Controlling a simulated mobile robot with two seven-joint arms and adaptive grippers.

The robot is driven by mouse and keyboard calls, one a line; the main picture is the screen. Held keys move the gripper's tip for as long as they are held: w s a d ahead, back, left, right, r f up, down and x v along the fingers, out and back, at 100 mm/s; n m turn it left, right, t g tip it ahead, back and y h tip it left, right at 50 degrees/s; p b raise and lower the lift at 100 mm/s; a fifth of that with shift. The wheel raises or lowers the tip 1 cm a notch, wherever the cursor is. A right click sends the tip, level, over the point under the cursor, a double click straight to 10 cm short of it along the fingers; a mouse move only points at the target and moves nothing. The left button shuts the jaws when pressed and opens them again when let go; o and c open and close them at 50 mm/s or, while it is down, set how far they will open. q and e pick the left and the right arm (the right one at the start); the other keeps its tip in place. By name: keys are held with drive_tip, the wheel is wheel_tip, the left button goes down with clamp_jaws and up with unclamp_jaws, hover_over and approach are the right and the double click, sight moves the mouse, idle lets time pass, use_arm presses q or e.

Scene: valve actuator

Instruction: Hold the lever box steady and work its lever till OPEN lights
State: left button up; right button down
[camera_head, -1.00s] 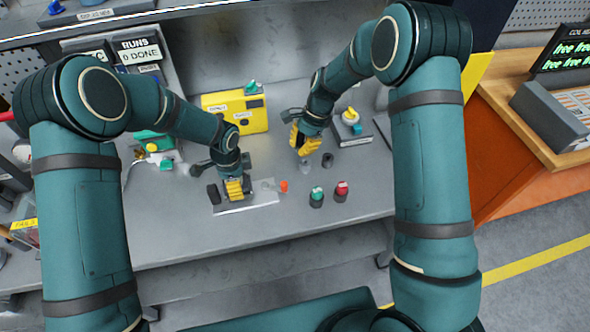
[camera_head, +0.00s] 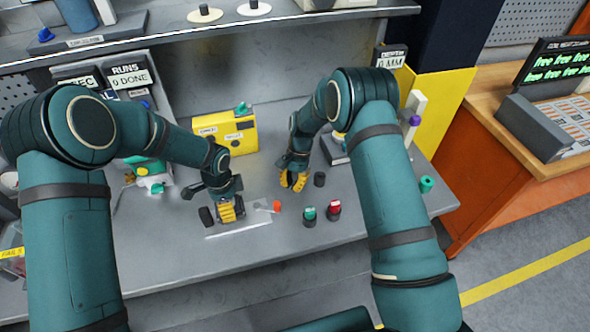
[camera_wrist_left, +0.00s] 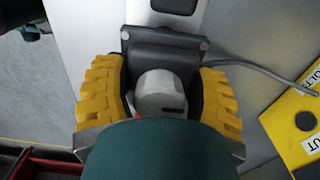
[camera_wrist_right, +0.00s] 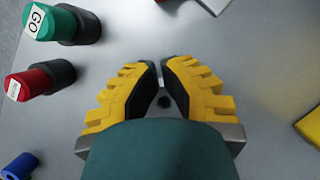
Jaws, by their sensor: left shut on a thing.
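The dark grey box (camera_wrist_left: 165,50) with a cable is between my left gripper's yellow fingers in the left wrist view, with a pale rounded part (camera_wrist_left: 158,95) in front. My left gripper (camera_head: 230,212) is shut on it, low over the bench, and hides most of it in the head view. A small orange tip (camera_head: 277,206) shows to its right; whether it belongs to the lever is unclear. My right gripper (camera_head: 293,182) is low over the bench, right of the left one. Its fingertips (camera_wrist_right: 161,66) are close together with a narrow gap. No lit OPEN sign is visible.
A dark cylinder (camera_head: 319,179) stands just right of my right gripper. Green GO (camera_head: 309,214) and red (camera_head: 334,208) buttons stand in front of it. A yellow labelled box (camera_head: 228,132) is behind. A pale plate (camera_head: 240,229) lies at the front.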

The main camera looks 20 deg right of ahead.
sight(267, 206)
drive_tip(key=shift+s+a+f, duration=0.2)
drive_tip(key=shift+s+a, duration=0.55)
drive_tip(key=shift+s, duration=0.05)
drive_tip(key=shift+s+a+f, duration=0.2)
drive_tip(key=shift+s+a, duration=0.5)
drive_tip(key=shift+s, duration=0.1)
drive_tip(key=shift+s+a+m+t+y, duration=0.2)
drive_tip(key=shift+s+m+t+y, duration=0.1)
drive_tip(key=shift+s+m, duration=0.8)
drive_tip(key=shift+m, duration=0.3)
drive_tip(key=s+m, duration=0.1)
drive_tip(key=s+a+m+t, duration=0.1)
drive_tip(key=m, duration=0.1)
drive_tip(key=shift+a+y, duration=0.1)
drive_tip(key=shift+y, duration=0.2)
drive_tip(key=s+a+m, duration=0.1)
drive_tip(key=m, duration=0.1)
drive_tip(key=s+a+m+t, duration=0.1)
drive_tip(key=m, duration=0.1)
drive_tip(key=shift+s+a+t, duration=0.1)
drive_tip(key=shift+t, duration=0.2)
drive_tip(key=shift+s+a+m, duration=0.2)
drive_tip(key=shift+a+m, duration=0.1)
drive_tip(key=shift+s+a, duration=0.15)
drive_tip(key=shift+a, duration=0.25)
